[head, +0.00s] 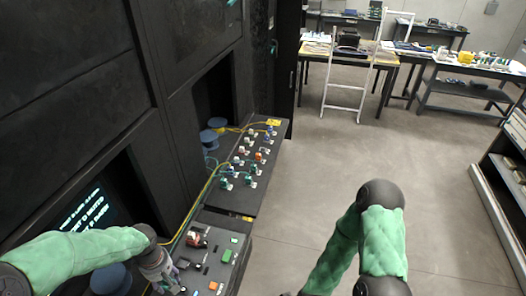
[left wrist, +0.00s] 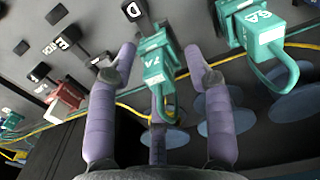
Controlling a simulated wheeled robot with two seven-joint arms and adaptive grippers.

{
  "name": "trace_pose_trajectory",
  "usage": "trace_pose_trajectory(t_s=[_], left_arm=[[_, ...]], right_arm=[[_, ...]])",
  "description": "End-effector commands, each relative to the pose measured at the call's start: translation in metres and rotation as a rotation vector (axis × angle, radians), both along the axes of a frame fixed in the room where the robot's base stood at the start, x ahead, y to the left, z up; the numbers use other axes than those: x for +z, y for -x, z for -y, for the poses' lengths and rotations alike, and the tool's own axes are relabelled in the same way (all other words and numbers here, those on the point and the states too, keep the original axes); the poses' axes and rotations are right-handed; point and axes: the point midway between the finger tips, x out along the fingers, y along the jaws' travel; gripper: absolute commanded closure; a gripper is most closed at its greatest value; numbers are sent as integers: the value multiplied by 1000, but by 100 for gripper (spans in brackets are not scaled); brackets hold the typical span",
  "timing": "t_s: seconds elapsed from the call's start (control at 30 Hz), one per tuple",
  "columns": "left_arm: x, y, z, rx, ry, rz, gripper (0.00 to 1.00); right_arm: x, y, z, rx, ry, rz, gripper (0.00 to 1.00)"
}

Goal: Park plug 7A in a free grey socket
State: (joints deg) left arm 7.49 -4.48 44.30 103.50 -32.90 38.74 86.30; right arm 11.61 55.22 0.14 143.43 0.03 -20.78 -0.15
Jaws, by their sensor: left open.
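In the left wrist view, plug 7A (left wrist: 158,62) is a teal block with a white label, and its teal tail hangs below it. My left gripper (left wrist: 161,58) is open, with one purple finger on each side of the plug, apart from it as far as I can tell. In the head view my left gripper (head: 162,268) is at the lower left, over the near panel. A second teal plug (left wrist: 262,28) with a hard-to-read label is at the upper right of the wrist view. I cannot make out a free grey socket. My right gripper is out of view.
Black lettered blocks (left wrist: 68,42) and a red connector (left wrist: 66,96) stand left of the plug. A yellow cable (left wrist: 130,108) runs behind the fingers. In the head view, the far panel (head: 225,207) holds several plugs. The floor (head: 310,150) to the right is open.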

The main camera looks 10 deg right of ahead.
Motion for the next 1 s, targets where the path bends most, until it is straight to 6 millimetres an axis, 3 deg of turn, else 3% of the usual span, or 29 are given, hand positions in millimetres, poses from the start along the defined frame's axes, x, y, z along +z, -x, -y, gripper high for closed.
trace_pose_trajectory(t_s=[0.8,0.87,1.0], left_arm=[[0,0,0,0,0,0,49],[0,0,0,0,0,0,60],[0,0,0,0,0,0,100]], right_arm=[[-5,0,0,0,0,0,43],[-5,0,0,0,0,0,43],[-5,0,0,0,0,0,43]])
